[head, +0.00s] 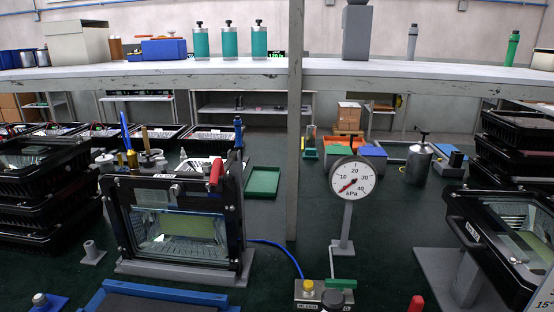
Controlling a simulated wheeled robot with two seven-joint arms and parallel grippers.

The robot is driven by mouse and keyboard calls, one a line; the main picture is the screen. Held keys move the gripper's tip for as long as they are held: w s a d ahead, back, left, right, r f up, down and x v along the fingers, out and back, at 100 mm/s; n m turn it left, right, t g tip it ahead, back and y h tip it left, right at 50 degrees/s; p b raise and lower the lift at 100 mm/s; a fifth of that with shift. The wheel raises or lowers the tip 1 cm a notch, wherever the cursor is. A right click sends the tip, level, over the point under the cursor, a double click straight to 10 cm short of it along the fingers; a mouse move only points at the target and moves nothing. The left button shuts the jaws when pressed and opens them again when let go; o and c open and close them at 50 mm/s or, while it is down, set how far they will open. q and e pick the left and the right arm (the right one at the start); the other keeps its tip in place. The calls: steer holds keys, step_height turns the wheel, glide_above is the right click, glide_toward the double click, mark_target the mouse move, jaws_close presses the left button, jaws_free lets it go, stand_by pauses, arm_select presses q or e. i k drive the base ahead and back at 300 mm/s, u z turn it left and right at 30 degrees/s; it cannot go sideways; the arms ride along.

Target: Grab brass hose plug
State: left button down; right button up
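Neither of my grippers is in view. I cannot tell for sure which piece is the brass hose plug. Another small brass-toned cap (308,285) sits on a grey block marked BLEED (307,298) at the bottom middle. A larger gold-coloured fitting (132,159) stands upright behind the framed floodlight housing (180,225), its lower part hidden.
A pressure gauge (352,178) stands on a grey post right of the middle. A blue hose (283,250) runs from the housing towards the bleed block. Stacked black housings (40,190) fill the left, with another tilted housing (510,240) at right. A shelf (200,72) and post (295,150) cross the view.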

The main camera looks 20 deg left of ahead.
mark_target(132, 156)
steer(key=u, duration=1.95)
steer(key=k, duration=0.95)
steer(key=u, duration=1.6)
steer(key=i, duration=2.15)
steer(key=z, duration=1.85)
steer(key=i, duration=0.9)
steer(key=z, duration=0.75)
